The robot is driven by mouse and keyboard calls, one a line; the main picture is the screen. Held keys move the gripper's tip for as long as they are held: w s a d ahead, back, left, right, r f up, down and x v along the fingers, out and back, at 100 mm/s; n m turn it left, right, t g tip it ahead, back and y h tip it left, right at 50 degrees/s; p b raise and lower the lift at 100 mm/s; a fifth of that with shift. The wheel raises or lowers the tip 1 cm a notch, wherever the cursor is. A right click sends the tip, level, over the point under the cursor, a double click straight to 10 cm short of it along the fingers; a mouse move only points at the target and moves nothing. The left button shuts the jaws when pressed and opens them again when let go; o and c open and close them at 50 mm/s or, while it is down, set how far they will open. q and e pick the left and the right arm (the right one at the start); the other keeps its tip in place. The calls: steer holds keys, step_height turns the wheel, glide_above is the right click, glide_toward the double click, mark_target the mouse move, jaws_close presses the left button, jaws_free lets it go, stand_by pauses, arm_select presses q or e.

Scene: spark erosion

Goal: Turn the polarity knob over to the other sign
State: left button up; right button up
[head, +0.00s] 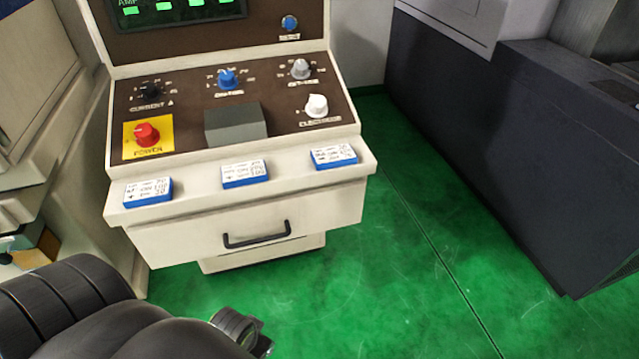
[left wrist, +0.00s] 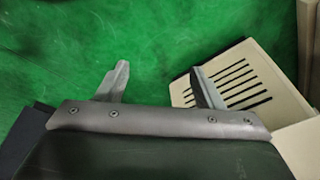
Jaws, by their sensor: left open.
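The sloping brown control panel (head: 190,105) carries several knobs. A white knob (head: 316,105) sits at its lower right, with a blurred label. I cannot tell for sure that any knob is marked polarity, nor read a sign setting. A grey box (head: 235,124) stands at the panel's lower middle and hides what is behind or under it. My left gripper (left wrist: 162,83) is open and empty in the left wrist view, over the green floor and beside a pale slotted panel. In the head view my left arm is low at the bottom left, apart from the panel. My right gripper is not in view.
Other knobs are black (head: 150,90), blue (head: 227,79), grey (head: 300,69) and red on a yellow plate (head: 147,134). Blue-edged cards (head: 245,174) lie on the front ledge above a black drawer handle (head: 257,236). A dark cabinet (head: 500,150) stands right; green floor (head: 400,270) is clear between.

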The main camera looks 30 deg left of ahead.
arm_select(q)
step_height(320, 180, up, 19)
steer(key=w+p, duration=0.3)
steer(key=p, duration=0.6)
arm_select(e)
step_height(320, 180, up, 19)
steer(key=p, duration=0.3)
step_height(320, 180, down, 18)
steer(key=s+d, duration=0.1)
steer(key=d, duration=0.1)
arm_select(q)
step_height(320, 180, up, 28)
steer(key=n+y, duration=0.2)
steer(key=n, duration=0.9)
glide_above(318, 102)
steer(key=s+d, duration=0.4)
steer(key=x, duration=0.4)
steer(key=p+x, duration=0.1)
steer(key=x, duration=0.3)
steer(key=w+p+x, duration=0.1)
steer(key=x, duration=0.3)
steer(key=shift+x, duration=0.9)
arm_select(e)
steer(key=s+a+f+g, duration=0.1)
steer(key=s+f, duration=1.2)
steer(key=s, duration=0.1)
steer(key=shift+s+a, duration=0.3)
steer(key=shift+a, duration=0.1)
